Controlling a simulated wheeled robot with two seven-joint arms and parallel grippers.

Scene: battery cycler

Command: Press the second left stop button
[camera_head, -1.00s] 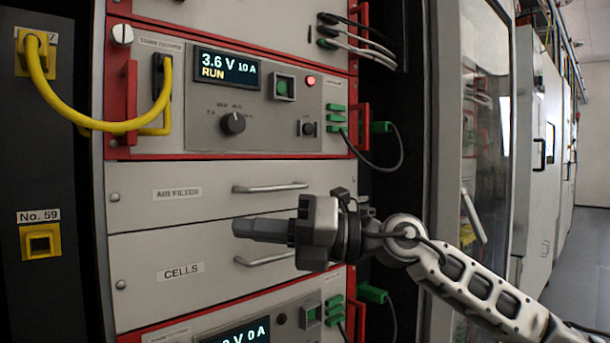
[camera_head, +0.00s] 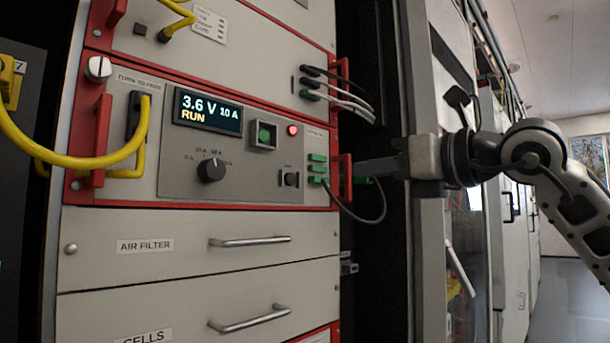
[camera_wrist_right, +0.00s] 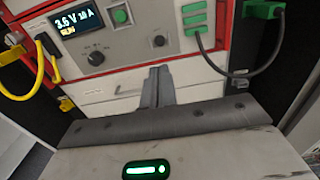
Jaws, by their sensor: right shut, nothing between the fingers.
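A cycler panel (camera_head: 240,165) has a lit display (camera_head: 208,111) reading 3.6 V, 1.0 A and RUN. I cannot read which is labelled stop. My right gripper (camera_head: 362,168) is shut and empty, pointing left near the panel's right edge. In the right wrist view, its fingertips (camera_wrist_right: 158,72) appear below the panel and the green button (camera_wrist_right: 120,14). My left gripper is out of view.
A yellow cable (camera_head: 75,155) loops at the panel's left. Green plugs (camera_head: 317,163) and a dark cable (camera_head: 370,212) are at its right, beside a red handle (camera_head: 345,182). Drawers with metal handles (camera_head: 250,241) lie below. Free floor is far right.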

